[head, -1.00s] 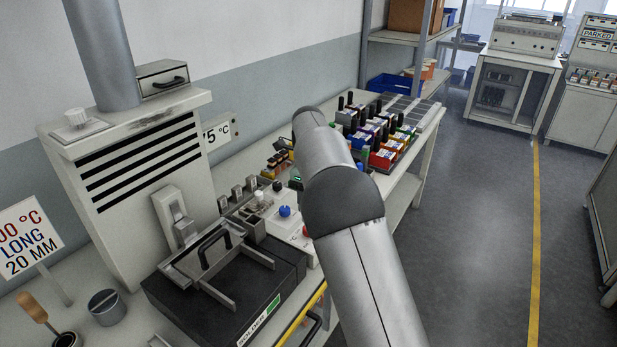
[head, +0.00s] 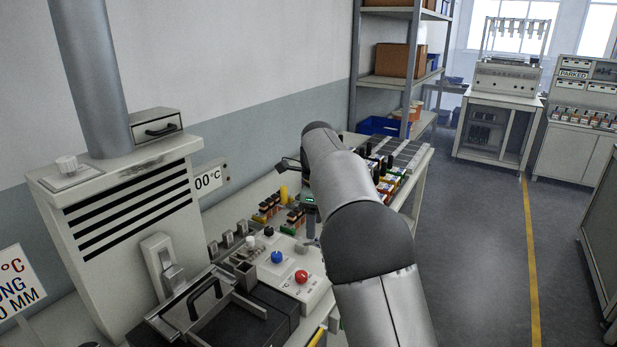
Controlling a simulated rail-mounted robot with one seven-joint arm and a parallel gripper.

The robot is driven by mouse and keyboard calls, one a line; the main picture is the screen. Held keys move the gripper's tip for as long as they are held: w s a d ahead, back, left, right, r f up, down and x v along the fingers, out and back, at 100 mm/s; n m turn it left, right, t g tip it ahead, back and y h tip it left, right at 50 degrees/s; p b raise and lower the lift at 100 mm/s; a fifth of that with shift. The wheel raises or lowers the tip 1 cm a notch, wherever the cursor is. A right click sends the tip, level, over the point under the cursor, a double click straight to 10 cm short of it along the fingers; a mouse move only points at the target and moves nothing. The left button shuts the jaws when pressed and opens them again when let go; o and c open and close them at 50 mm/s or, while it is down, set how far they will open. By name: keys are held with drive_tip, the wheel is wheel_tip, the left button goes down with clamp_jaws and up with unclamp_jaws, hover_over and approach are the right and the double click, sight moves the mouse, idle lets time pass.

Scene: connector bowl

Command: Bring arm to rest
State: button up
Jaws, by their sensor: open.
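My arm reaches from the bottom right of the head view up over the bench, bends at its top, and hides part of what lies behind it. My gripper (head: 308,238) shows only in small part, just left of the arm, pointing down over the bench near the white control box (head: 292,287). A small green light shows on the hand above it. The jaws are open. I see nothing held in them, though the forearm covers part of this area.
The control box has blue and red knobs. A black soldering unit (head: 190,322) with a handle is at the front, and a vented cabinet (head: 125,215) stands left. The floor (head: 480,250) to the right is clear.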

drive_tip(key=s+d+n, duration=0.5)
drive_tip(key=s+d, duration=0.1)
drive_tip(key=s, duration=0.3)
drive_tip(key=s+d+n, duration=0.5)
drive_tip(key=s, duration=0.3)
drive_tip(key=s+d+f+n, duration=0.2)
drive_tip(key=s+f+n, duration=0.2)
drive_tip(key=s, duration=0.6)
drive_tip(key=s+d+f+n, duration=0.2)
drive_tip(key=s+f+n, duration=0.2)
drive_tip(key=s+n, duration=0.3)
drive_tip(key=s, duration=0.4)
drive_tip(key=shift+t, duration=0.3)
